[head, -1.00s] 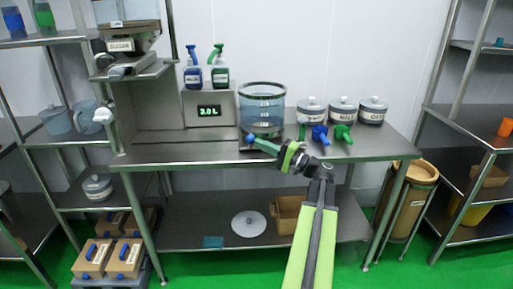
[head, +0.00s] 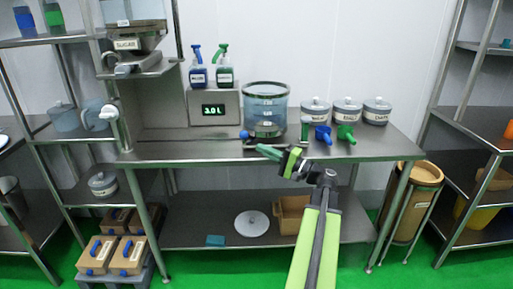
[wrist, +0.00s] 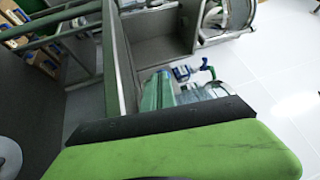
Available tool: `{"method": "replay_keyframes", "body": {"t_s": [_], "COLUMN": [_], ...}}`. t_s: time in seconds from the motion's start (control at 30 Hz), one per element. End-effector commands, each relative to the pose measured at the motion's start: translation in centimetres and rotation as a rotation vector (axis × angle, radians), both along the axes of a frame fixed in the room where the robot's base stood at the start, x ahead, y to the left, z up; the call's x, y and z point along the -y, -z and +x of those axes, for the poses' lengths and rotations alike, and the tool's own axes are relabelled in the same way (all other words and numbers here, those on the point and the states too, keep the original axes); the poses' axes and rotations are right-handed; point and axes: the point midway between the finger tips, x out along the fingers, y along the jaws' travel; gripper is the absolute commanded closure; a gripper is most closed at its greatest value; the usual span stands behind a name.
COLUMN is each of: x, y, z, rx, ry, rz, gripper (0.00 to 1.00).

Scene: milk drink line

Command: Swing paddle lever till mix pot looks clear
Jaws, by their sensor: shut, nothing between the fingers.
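The mix pot (head: 265,112) is a clear, dark-rimmed vessel on the steel table, in front of the wall. Its contents look bluish and see-through, with a darker band low down. A blue knob (head: 244,134), which looks like the paddle lever's end, shows at the pot's lower left front. My gripper (head: 265,150) is shut and empty, just below and right of the knob, apart from it in the picture. Its green finger (wrist: 158,92) also shows in the wrist view, before the bluish clear pot.
A display box (head: 213,108) reading 2.0 L stands left of the pot, with two spray bottles on top. Several lidded grey pots (head: 347,110) and blue and green scoops (head: 323,133) stand to the right. The table's front left (head: 180,150) is clear.

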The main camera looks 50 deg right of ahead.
Motion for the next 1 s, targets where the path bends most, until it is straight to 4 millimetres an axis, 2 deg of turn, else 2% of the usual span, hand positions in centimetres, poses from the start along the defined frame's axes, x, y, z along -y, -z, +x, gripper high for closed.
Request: {"method": "replay_keyframes", "body": {"t_s": [0.03,0.1,0.3,0.47,0.73,0.8,0.87,0.97,1.0], "x": [-0.1,-0.2,-0.4,-0.6,-0.6,-1.1,-2.7,-8.0,-11.0], "y": [0.6,1.0,1.6,1.7,1.7,2.0,3.0,6.5,8.4], "z": [-1.8,-3.5,-7.3,-8.3,-8.3,-7.7,-6.0,-1.2,1.0], "rx": [0.000,0.000,0.000,0.000,0.000,-0.015,-0.054,-0.190,-0.265], "ry": [0.006,0.005,0.002,-0.002,-0.004,-0.016,-0.052,-0.169,-0.233], "rz": [0.000,0.001,0.000,0.000,0.000,-0.004,-0.018,-0.074,-0.113], "gripper": [1.00,1.00,1.00,1.00,1.00,1.00,1.00,1.00,1.00]}}
